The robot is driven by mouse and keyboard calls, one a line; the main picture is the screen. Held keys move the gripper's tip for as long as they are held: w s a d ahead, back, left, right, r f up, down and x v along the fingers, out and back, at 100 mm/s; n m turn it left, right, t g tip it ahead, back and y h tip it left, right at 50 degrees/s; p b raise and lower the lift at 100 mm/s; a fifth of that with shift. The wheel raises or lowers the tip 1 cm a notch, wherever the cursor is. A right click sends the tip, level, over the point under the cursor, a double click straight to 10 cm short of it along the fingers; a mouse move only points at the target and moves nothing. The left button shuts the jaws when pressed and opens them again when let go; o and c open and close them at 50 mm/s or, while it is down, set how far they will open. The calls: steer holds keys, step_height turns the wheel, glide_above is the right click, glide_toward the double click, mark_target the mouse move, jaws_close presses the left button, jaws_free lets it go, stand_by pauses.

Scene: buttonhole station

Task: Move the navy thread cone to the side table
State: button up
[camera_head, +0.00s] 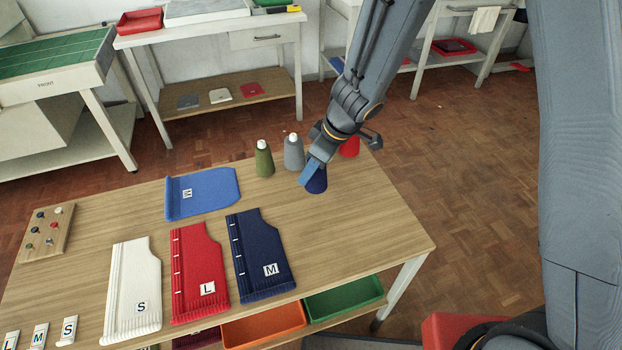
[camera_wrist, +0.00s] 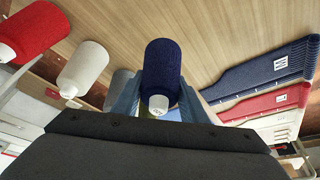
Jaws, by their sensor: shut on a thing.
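The navy thread cone (camera_head: 318,184) is at the back right of the wooden table (camera_head: 350,230), partly hidden by my gripper (camera_head: 312,172). In the wrist view the navy cone (camera_wrist: 162,62) sits between the two blue fingers of my gripper (camera_wrist: 160,103), its white tip toward the camera. My gripper is shut on it. I cannot tell whether its base touches the table. I cannot tell which table is the side table; a white table (camera_head: 210,35) with a drawer stands behind, and another white table (camera_head: 455,58) stands at the back right.
Olive (camera_head: 264,160), grey (camera_head: 294,154) and red (camera_head: 350,147) cones stand close by. A whitish cone (camera_wrist: 84,66) shows in the wrist view. Blue, white, red and navy knitted panels lie on the table. The floor (camera_head: 460,150) to the right is clear.

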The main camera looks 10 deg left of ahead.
steer(key=shift+f+b, duration=0.6)
steer(key=shift+f, duration=0.9)
steer(key=o, duration=1.1)
steer(key=shift+f, duration=0.1)
